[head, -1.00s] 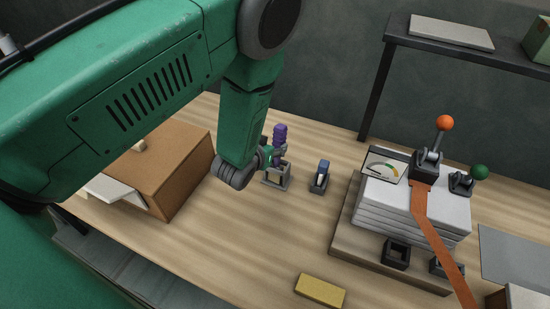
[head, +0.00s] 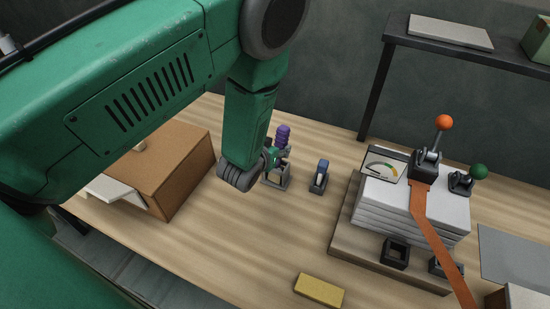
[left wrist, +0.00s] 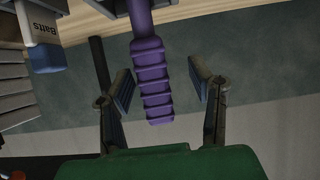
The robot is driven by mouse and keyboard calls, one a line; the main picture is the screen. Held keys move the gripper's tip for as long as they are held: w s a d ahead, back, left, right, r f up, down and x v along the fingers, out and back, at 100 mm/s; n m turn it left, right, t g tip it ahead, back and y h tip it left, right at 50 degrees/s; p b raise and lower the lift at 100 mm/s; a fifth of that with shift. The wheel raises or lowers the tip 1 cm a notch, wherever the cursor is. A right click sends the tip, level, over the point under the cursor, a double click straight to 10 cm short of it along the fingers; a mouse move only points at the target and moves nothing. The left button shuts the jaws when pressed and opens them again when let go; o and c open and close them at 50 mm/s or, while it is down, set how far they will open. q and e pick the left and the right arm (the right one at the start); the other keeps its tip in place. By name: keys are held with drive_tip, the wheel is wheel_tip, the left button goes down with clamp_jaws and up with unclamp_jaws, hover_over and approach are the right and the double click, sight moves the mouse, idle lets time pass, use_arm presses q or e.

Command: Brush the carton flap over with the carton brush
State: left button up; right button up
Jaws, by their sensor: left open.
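A purple ridged handle (head: 283,132), which looks like the carton brush, stands upright in a grey holder (head: 276,183). Its lower end is hidden in the head view. My left gripper (head: 276,156) is at the handle, open. In the left wrist view the purple handle (left wrist: 152,85) lies between the two spread fingers of the left gripper (left wrist: 162,90), with a gap on each side. The brown carton (head: 175,165) sits at the left, partly behind my arm. A pale flap (head: 112,190) sticks out at its near left side. My right gripper is not in view.
A blue-topped item in a small dark holder (head: 319,178) stands just right of the brush. A stack with an orange-knobbed lever (head: 443,122) and a gauge (head: 384,170) stands at the right. A yellow block (head: 319,291) lies in front. The middle of the table is clear.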

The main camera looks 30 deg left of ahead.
sight(282, 136)
use_arm(q)
drive_tip(key=shift+d+r, duration=0.1)
drive_tip(key=shift+d, duration=0.35)
drive_tip(key=shift+c, duration=1.2)
drive_tip(key=shift+d, duration=0.2)
drive_tip(key=c, duration=0.7)
drive_tip(key=shift+d+r, duration=0.1)
clamp_jaws()
drive_tip(key=shift+a+r+p, duration=0.3)
drive_tip(key=shift+a, duration=0.2)
drive_tip(key=shift+a+r+p, duration=0.1)
drive_tip(key=shift+r+p, duration=0.25)
drive_tip(key=shift+r, duration=0.05)
drive_tip(key=shift+d+r, duration=0.2)
drive_tip(key=shift+r, duration=0.05)
drive_tip(key=shift+d, duration=0.2)
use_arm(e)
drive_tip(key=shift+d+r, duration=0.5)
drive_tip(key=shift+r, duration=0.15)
